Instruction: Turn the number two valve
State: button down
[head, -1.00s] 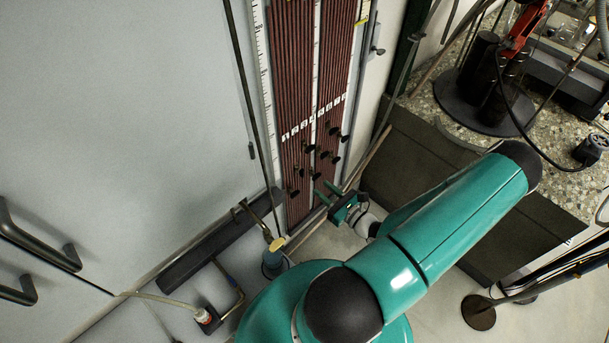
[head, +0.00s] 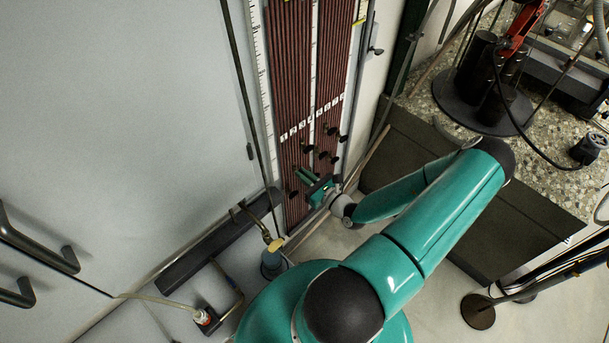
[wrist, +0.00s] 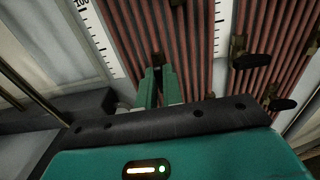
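A board of dark red tubes (head: 288,70) carries a row of white number tags (head: 296,131) with several black valve handles below it. My gripper (head: 303,174) is at the lower left part of the board, its two green fingers close together. In the wrist view my gripper (wrist: 159,75) has a small dark valve handle (wrist: 158,61) at its fingertips, with a narrow gap between the fingers. It appears shut on this handle. The handle's number cannot be read here, and the fingers hide it in the head view.
Other black valve handles (head: 330,130) stick out to the upper right of my gripper; two show in the wrist view, one of them close by (wrist: 250,61). A dark ledge (head: 215,240) and a blue-grey fitting (head: 272,262) lie below left. A stone-topped bench (head: 450,105) stands right.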

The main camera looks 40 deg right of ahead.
jog(key=shift+m, duration=0.3)
jog(key=shift+d+f+m, duration=0.1)
jog(key=shift+f+m, duration=0.05)
jog(key=shift+m, duration=4.5)
jog(key=shift+d+f+m, duration=0.1)
jog(key=shift+m, duration=4.55)
jog(key=c, duration=1.5)
grip_release()
jog(key=shift+c, duration=0.2)
jog(key=s, duration=1.3)
jog(key=shift+s+d, duration=0.2)
jog(key=shift+s, duration=0.2)
